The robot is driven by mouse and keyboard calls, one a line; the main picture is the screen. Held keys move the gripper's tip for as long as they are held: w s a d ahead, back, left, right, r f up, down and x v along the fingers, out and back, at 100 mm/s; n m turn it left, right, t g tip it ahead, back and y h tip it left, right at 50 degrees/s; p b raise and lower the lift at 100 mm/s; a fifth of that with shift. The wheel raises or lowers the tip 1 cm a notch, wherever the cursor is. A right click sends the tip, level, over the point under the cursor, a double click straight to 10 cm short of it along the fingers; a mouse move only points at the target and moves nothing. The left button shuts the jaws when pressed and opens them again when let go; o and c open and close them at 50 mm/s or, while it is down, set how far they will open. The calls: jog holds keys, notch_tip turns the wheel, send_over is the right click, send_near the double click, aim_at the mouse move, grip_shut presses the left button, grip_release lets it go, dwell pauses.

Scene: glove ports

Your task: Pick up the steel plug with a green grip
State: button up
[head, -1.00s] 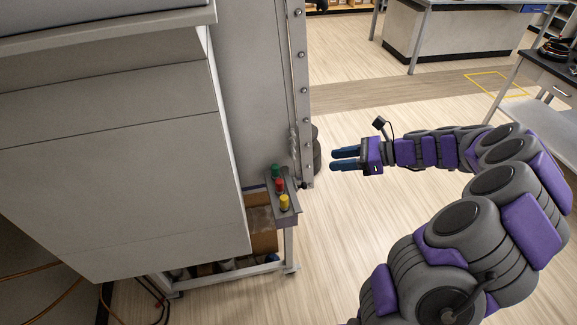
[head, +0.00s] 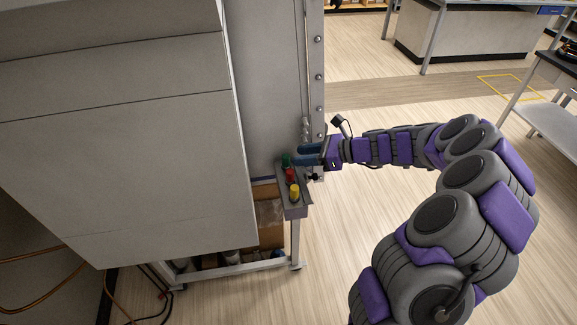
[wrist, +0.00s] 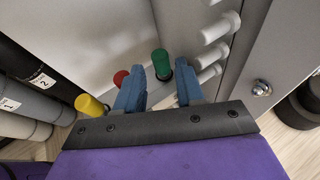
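The plug with a green grip (head: 286,160) stands in a small grey rack (head: 296,208) on the side of the large cabinet. Its green top also shows in the wrist view (wrist: 161,63), between and just beyond my fingertips. My gripper (head: 301,155) has its two blue fingers apart, with the tips close to the green grip. In the wrist view the open fingers (wrist: 168,72) have a clear gap between them, and nothing is held. I cannot tell whether a finger touches the plug. The plug's lower part is hidden.
A red-gripped plug (head: 290,174) and a yellow-gripped plug (head: 295,191) stand in the same rack, close to the green one. The cabinet wall (head: 265,90) rises right beside the rack. White pegs (wrist: 221,28) line the panel in the wrist view. Open floor lies to the right.

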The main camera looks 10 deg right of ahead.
aim_at(289, 157)
jog(key=b+x, duration=0.1)
jog(key=x, duration=0.4)
jog(key=shift+s, duration=0.1)
jog(key=shift+d, duration=0.45)
jog(key=shift+c, duration=0.3)
jog(key=shift+d, duration=0.1)
jog(key=shift+c, duration=0.7)
jog(key=shift+a, duration=0.35)
grip_shut()
